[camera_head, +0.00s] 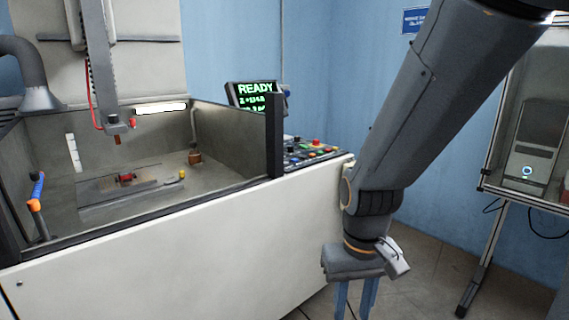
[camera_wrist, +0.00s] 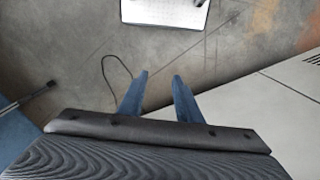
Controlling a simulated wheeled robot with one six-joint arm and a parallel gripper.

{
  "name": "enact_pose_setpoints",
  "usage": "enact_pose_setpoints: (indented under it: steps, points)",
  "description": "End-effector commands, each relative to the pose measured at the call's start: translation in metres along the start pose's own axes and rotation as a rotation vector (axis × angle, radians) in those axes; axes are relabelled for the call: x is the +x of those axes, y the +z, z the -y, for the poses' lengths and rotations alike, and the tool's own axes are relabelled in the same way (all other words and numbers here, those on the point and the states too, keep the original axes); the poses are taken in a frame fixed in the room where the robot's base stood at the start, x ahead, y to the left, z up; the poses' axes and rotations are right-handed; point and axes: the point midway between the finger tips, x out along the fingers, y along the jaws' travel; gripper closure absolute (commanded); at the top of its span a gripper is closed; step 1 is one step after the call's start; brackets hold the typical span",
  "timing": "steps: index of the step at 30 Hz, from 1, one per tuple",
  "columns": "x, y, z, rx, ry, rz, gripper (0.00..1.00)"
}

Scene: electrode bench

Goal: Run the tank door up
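The machine's tank (camera_head: 225,175) is open at the top in the head view, with grey walls and a work table inside. Its white front panel (camera_head: 170,255) has a dark top edge that sits below the top of a dark corner post (camera_head: 274,135). I cannot tell for certain which part is the door. A control panel (camera_head: 310,151) with several coloured buttons sits right of the post, under a screen (camera_head: 254,97) reading READY. My gripper (camera_head: 355,300) points down, right of the front panel. In the wrist view (camera_wrist: 160,76) its blue fingers are apart with nothing between them.
Inside the tank stand a vertical electrode head (camera_head: 112,120), a red part (camera_head: 125,177) and a blue-orange nozzle (camera_head: 37,190). A framed stand (camera_head: 490,235) with a grey device (camera_head: 532,145) is at the right. Bare floor (camera_head: 425,270) lies between; a cable (camera_wrist: 110,70) runs across it.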

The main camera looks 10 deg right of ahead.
Motion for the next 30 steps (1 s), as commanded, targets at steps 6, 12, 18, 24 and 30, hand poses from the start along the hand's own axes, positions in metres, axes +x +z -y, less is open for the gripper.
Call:
enact_pose_setpoints:
  steps: [6,12,18,24,30]
  points:
    - [0.0000,-0.0001,0.0000,0.000,0.000,0.000,0.69]
    - [0.0000,-0.0001,0.0001,0.000,0.000,0.000,0.87]
    - [0.0000,-0.0002,0.0000,0.000,0.000,0.000,1.00]
    - [0.0000,-0.0001,0.0000,0.000,0.000,0.000,1.00]
    - [0.0000,-0.0001,0.0001,0.000,0.000,0.000,1.00]
